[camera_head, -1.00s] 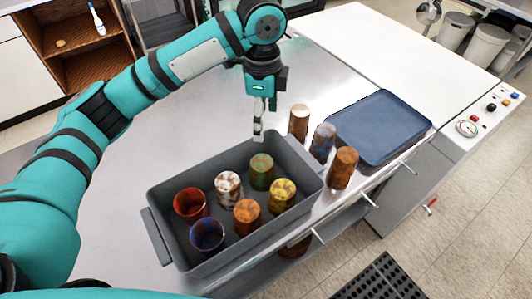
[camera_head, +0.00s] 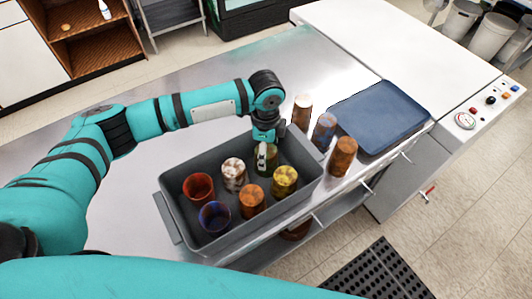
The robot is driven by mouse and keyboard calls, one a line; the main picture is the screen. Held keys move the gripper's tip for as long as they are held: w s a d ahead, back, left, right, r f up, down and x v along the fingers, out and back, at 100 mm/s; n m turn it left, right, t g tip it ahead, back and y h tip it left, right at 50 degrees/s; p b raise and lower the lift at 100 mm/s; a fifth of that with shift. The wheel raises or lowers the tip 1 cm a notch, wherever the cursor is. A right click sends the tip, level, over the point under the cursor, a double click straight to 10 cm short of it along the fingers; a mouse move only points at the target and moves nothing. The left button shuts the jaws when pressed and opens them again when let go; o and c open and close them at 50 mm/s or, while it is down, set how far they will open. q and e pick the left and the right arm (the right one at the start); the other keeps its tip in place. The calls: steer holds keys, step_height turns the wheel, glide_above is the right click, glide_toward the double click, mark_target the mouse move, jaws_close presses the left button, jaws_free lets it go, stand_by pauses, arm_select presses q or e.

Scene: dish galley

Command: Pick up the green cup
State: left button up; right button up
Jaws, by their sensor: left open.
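The green cup (camera_head: 273,154) stands in the grey bin (camera_head: 169,203), at the bin's far side behind the yellow cup (camera_head: 285,180). My left gripper (camera_head: 262,163) points down at the green cup and hides part of it. The gripper is open; whether its fingers touch the cup or straddle its wall, I cannot tell. My right gripper is not in view.
The bin also holds a red cup (camera_head: 199,187), a white-and-brown cup (camera_head: 234,174), an orange cup (camera_head: 251,200) and a blue cup (camera_head: 214,217). Several cups stand right of the bin, beside a blue tray (camera_head: 380,115). The steel counter (camera_head: 190,80) behind is clear.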

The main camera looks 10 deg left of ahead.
arm_select(q)
steer(key=shift+f, duration=0.55)
steer(key=c, duration=1)
steer(key=shift+r, duration=0.1)
